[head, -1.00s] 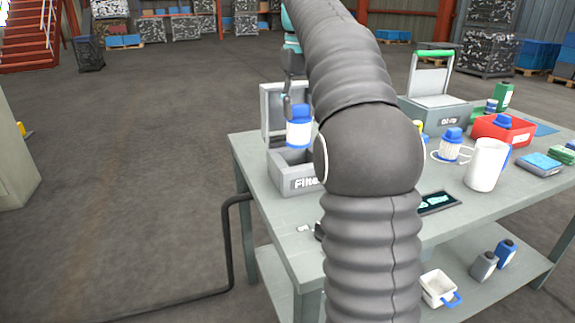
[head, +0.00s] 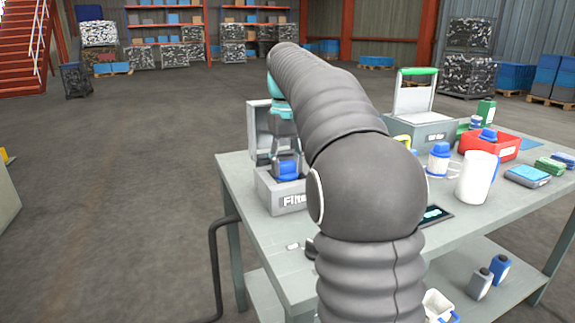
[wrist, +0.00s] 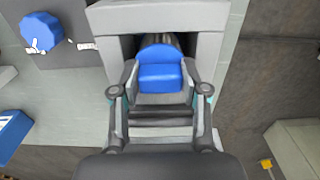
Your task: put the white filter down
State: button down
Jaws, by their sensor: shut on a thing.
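The white filter has a blue cap (wrist: 160,72), which shows between my fingers in the wrist view. My gripper (wrist: 160,85) is shut on it. In the head view, my gripper (head: 286,155) is over the open grey box marked "Filte..." (head: 288,203), and the blue cap (head: 288,170) sits at the level of the box's rim. The filter's white body is hidden inside the box, so I cannot tell whether it touches the bottom. The box's lid (head: 260,130) stands open behind it.
On the grey table (head: 235,175), a second blue-capped white filter (head: 438,160), a white cylinder (head: 476,178), a red bin (head: 490,147) and a grey box with a green handle (head: 420,130) stand to the right. My arm hides the table's middle.

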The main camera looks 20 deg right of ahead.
jog(key=c, duration=0.6)
grip_release()
jog(key=shift+r+p, duration=1.65)
jog(key=shift+r, duration=4.4)
